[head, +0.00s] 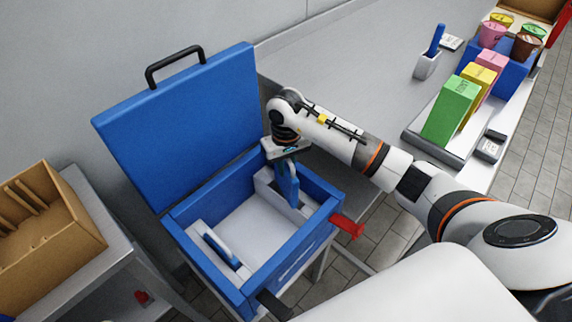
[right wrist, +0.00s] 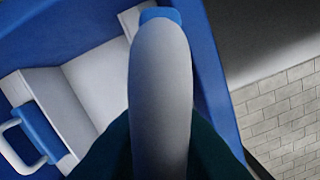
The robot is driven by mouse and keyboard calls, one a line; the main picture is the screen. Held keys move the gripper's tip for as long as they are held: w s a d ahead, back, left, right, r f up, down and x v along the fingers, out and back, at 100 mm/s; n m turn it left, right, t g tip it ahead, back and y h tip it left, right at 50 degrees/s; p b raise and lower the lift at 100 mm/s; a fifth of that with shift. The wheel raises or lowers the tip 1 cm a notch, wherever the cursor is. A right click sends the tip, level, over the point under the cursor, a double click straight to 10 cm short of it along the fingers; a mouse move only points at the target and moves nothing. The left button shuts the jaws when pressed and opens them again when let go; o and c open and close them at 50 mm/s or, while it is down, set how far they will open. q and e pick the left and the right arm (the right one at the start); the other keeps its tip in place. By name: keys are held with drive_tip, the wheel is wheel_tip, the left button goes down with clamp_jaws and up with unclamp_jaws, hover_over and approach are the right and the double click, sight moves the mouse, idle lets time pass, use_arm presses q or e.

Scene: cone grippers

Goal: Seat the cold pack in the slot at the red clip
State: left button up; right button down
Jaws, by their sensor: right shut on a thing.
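The cold pack (head: 289,188), blue and roughly upright, hangs from my right gripper (head: 285,158), which is shut on its pale handle. The handle (right wrist: 160,95) fills the middle of the right wrist view, with a bit of blue pack (right wrist: 160,14) beyond it. The pack is inside the open blue cooler (head: 190,275), at the white slot holder (head: 265,187) along the right wall. Its lower end overlaps this holder; I cannot tell how deep it sits in the slot. The red clip (head: 346,227) is on the outside of that right wall. My left gripper is out of view.
Another blue pack with a white handle (head: 222,248) sits in the left holder; it also shows in the wrist view (right wrist: 38,132). The raised lid (head: 180,120) stands behind. A black clip (head: 274,304) is at the front. The cooler's middle floor is clear.

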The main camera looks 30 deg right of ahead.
drive_tip(key=c, duration=1.3)
unclamp_jaws()
drive_tip(key=shift+r+p, duration=0.6)
drive_tip(key=shift+p, duration=0.05)
wheel_tip(320, 180, up, 12)
drive_tip(key=shift+r+b, duration=0.1)
drive_tip(key=shift+b, duration=0.2)
